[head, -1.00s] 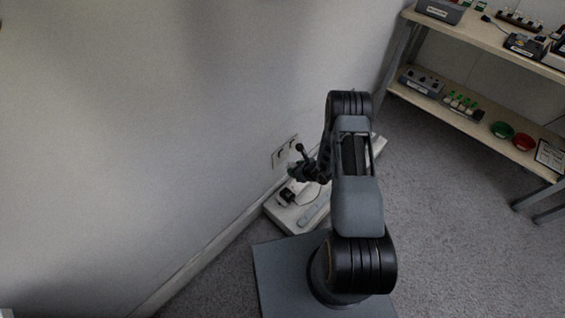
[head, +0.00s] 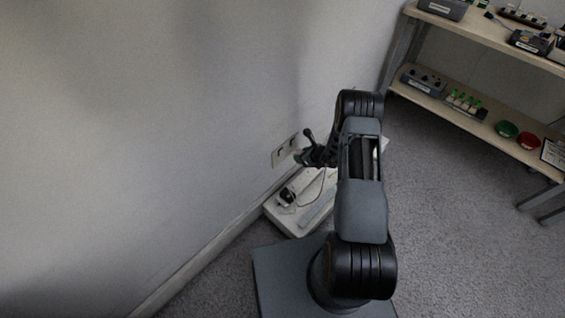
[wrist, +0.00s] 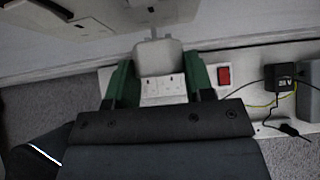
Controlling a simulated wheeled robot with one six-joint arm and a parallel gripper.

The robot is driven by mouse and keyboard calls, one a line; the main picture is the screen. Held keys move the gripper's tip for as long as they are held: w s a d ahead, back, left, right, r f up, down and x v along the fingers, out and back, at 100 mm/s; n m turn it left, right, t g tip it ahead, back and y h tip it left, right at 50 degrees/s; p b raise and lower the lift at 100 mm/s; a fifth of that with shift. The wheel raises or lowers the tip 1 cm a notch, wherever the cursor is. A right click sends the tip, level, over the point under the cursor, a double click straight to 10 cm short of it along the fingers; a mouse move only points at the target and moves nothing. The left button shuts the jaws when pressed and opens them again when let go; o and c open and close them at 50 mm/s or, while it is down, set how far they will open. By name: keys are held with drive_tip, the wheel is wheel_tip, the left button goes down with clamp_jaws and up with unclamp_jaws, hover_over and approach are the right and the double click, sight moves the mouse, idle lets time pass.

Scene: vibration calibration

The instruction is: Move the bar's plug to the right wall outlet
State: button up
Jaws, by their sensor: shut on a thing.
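My gripper (wrist: 160,68) has green fingers and is shut on a pale grey plug (wrist: 158,58) in the wrist view. A pin on the plug points up the picture toward the wall. A pale wall outlet (wrist: 165,12) with dark slots is just beyond the pin; I cannot tell whether they touch. Another plate (wrist: 85,20) is on the wall to its left. In the head view the outlet plate (head: 285,151) is on the wall, left of my gripper (head: 312,156); the plug cannot be made out there. The white power bar (head: 291,217) lies below, with sockets (wrist: 165,86) and a red switch (wrist: 224,75).
A black adapter (wrist: 280,76) with cables sits on the bar, right of the switch. The wall and skirting (head: 205,255) run along the left. A wooden shelf (head: 470,30) with boxes and bowls stands at the right. Carpet between is clear.

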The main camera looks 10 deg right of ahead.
drive_tip(key=shift+w+a+b, duration=0.4)
drive_tip(key=shift+w+b, duration=0.2)
drive_tip(key=shift+b, duration=0.3)
drive_tip(key=shift+w+a+b, duration=0.4)
drive_tip(key=shift+w+b, duration=0.2)
drive_tip(key=shift+b, duration=0.25)
idle(5.1)
drive_tip(key=o, duration=1)
